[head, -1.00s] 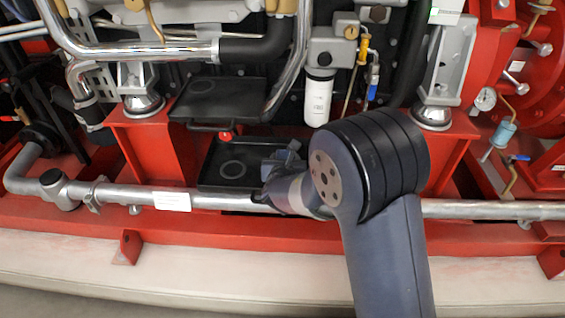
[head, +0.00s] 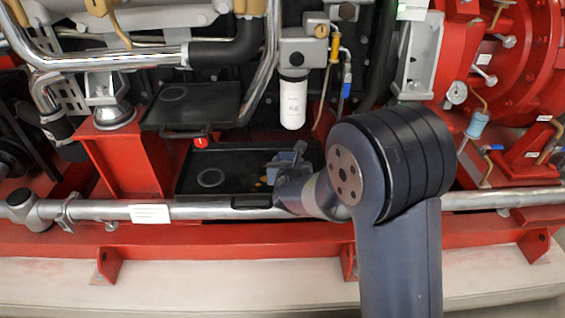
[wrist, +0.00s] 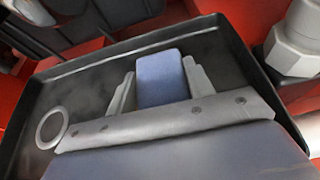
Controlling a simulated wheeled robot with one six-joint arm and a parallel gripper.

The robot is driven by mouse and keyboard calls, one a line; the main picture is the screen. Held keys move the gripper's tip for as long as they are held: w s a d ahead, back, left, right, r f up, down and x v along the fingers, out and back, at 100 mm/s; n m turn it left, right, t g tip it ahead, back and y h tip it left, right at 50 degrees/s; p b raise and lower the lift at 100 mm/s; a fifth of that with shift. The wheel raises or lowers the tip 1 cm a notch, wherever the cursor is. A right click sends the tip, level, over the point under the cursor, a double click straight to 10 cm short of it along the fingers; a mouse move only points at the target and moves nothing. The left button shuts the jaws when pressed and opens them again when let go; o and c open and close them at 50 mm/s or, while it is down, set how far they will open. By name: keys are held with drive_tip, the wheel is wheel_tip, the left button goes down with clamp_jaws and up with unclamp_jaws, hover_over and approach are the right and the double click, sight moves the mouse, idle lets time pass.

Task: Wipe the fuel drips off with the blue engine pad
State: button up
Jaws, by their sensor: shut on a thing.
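A blue pad (wrist: 160,78) is held between the two grey fingers of my gripper (wrist: 161,85) in the wrist view, above the floor of the lower black tray (wrist: 95,85). I cannot tell whether the pad touches the tray. In the head view my gripper (head: 287,160) is over the right part of that tray (head: 190,188), and the pad is hard to make out. Small yellowish spots (head: 262,181), likely fuel drips, show on the tray just left of my gripper. My gripper hides part of the tray there. No drips are clear in the wrist view.
A silver pipe (head: 105,210) runs along the front of the lower tray. An upper black tray (head: 195,105) sits above and left. A white filter (head: 293,102) hangs above my gripper. Red frame posts (head: 130,165) stand at the sides.

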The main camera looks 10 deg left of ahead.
drive_tip(key=shift+r, duration=0.1)
drive_tip(key=p, duration=0.3)
hover_over(262, 177)
drive_tip(key=shift+r, duration=0.15)
idle(0.4)
wheel_tip(262, 177, up, 6)
drive_tip(key=p, duration=0.3)
drive_tip(key=shift+p, duration=0.35)
drive_tip(key=shift+r+p, duration=0.9)
drive_tip(key=shift+r, duration=0.6)
